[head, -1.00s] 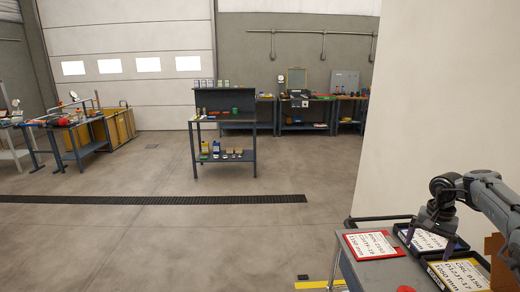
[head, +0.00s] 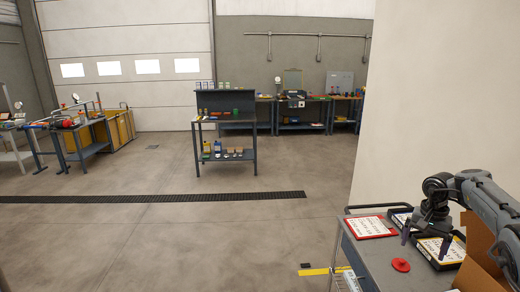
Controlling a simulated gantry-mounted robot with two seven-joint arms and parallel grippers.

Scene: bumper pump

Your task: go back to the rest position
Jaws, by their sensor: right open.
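My right gripper (head: 426,238) is at the lower right, pointing down with its fingers apart and nothing visible between them. It is over or in front of the labelled trays on the grey cart (head: 375,256); its exact height above them is hard to tell. My left gripper is out of view.
The cart holds a red-rimmed tray (head: 370,227), a dark tray (head: 399,219) partly hidden by my gripper, a yellow-rimmed tray (head: 441,251) and a red round part (head: 401,265). A cardboard box (head: 478,252) stands at the right. Open floor lies left of the cart.

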